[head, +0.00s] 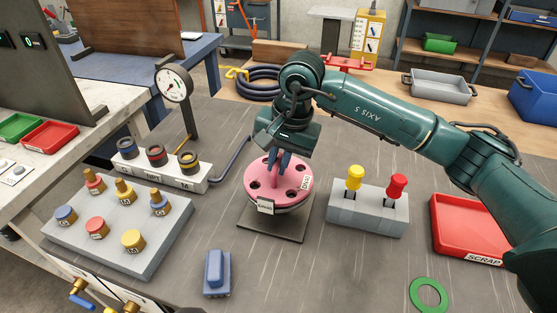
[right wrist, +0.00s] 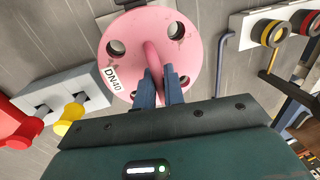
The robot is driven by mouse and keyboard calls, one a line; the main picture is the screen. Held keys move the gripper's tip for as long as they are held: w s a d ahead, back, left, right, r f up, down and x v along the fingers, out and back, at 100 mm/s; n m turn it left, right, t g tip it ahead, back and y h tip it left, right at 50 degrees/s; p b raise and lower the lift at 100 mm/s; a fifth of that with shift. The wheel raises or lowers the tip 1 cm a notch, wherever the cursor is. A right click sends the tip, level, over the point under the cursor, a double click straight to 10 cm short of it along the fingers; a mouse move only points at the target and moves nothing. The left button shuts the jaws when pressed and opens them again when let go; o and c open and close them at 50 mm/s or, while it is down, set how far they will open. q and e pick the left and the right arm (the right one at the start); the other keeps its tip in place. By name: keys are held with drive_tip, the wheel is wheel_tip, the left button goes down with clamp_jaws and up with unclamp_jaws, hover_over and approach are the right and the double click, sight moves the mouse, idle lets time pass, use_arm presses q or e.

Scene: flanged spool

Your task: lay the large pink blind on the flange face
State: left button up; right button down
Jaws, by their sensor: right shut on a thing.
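The large pink blind (head: 262,176) is a round disc with several bolt holes, a raised pink handle and a white DN label. My right gripper (head: 281,158) is above it, shut on the handle; the right wrist view shows both fingers (right wrist: 161,88) on either side of the handle of the blind (right wrist: 135,52). The blind looks level, over the flanged spool, whose grey rim (head: 287,208) shows just below the disc. The flange face is hidden under the blind, and I cannot tell whether they touch. My left gripper is not in view.
Left stand a block with ringed plugs (head: 160,172), a grey board of coloured knobs (head: 118,235) and a dial gauge (head: 174,84). Right are a block with yellow and red handles (head: 368,212), a red scrap tray (head: 470,225) and a green ring (head: 428,294). A blue block (head: 217,273) is in front.

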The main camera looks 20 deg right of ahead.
drive_tip(key=shift+f, duration=0.1)
idle(0.5)
drive_tip(key=c, duration=1.5)
unclamp_jaws()
drive_tip(key=shift+o, duration=0.5)
drive_tip(key=shift+s+f, duration=0.1)
drive_tip(key=shift+f, duration=0.1)
